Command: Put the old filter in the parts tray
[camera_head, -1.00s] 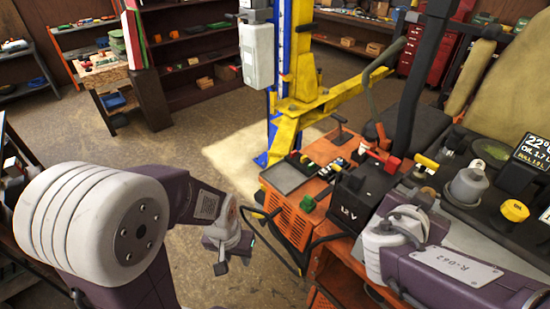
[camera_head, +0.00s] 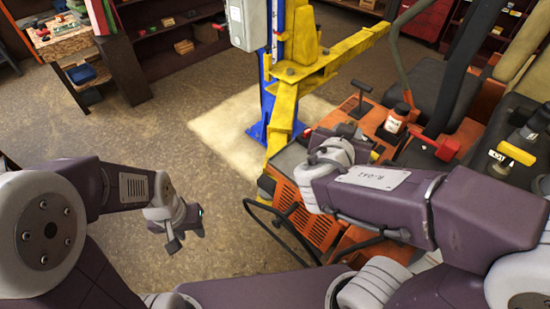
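The old filter cannot be made out; my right arm covers much of the machine area. The grey parts tray (camera_head: 288,162) lies on the orange cart, partly hidden behind my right wrist. My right wrist is over the cart beside the tray; its gripper fingers are hidden behind it, so I cannot see whether they hold anything. My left gripper (camera_head: 185,234) hangs over the bare floor, left of the cart, with its fingers apart and nothing seen between them.
A small bottle with an orange label (camera_head: 397,118) stands on the cart, near a red-topped part (camera_head: 447,149). The yellow lift arm (camera_head: 325,68) and blue post rise behind the cart. A black cable (camera_head: 285,224) loops at its front. Floor on the left is clear.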

